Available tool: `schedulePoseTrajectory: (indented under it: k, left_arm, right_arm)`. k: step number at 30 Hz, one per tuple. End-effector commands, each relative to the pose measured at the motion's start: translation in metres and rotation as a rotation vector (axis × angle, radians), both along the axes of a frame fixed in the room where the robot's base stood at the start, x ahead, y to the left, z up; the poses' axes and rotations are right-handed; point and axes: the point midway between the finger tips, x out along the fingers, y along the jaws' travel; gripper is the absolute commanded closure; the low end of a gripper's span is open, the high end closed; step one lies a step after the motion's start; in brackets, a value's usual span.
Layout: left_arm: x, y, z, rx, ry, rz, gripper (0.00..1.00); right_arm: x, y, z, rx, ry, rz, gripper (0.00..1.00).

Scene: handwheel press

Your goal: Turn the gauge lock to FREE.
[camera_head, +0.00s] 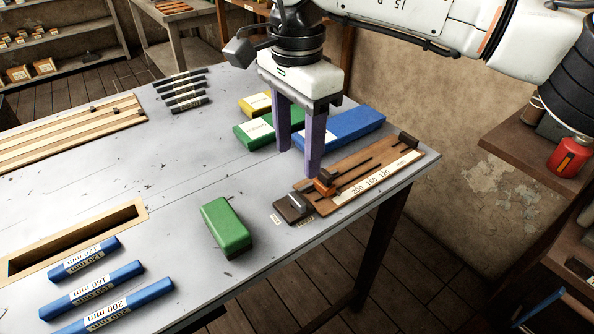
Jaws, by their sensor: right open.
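The gauge (372,172) is a brown wooden board at the table's right edge, with a pale strip reading 200, 160, 120 and an orange-brown slider (325,184) near its left end. At that end sits a small dark block with a light lever, which looks like the gauge lock (292,208). Two small labels lie in front of it; their words are too small to read, so its setting cannot be told. My right gripper (300,163) points down with its purple fingers apart and empty, just behind the lock and slider in the picture. My left gripper is not in view.
A green block (227,228) stands left of the lock. Green (255,135), yellow (255,103) and blue (350,125) pieces lie behind the gripper. Blue labelled bars (95,290) and a slotted wooden frame (75,238) are at left. The table middle is mostly clear.

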Motion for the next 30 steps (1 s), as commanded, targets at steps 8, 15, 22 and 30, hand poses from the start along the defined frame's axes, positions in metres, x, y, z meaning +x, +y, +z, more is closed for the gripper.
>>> schedulePoseTrajectory:
  k: [8, 15, 22, 30]
  left_arm:
    - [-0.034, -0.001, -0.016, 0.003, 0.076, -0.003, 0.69]
    - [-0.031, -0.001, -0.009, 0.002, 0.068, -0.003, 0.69]
    - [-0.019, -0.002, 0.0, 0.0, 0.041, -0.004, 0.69]
    - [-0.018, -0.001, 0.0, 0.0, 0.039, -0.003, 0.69]
  right_arm:
    - [-0.002, 0.0, -0.05, 0.0, 0.006, 0.0, 0.48]
    - [-0.001, 0.0, -0.085, 0.003, 0.005, -0.001, 0.48]
    - [-0.001, 0.001, -0.097, 0.004, 0.004, 0.0, 0.48]
    - [-0.001, 0.001, -0.097, 0.003, 0.004, 0.0, 0.6]
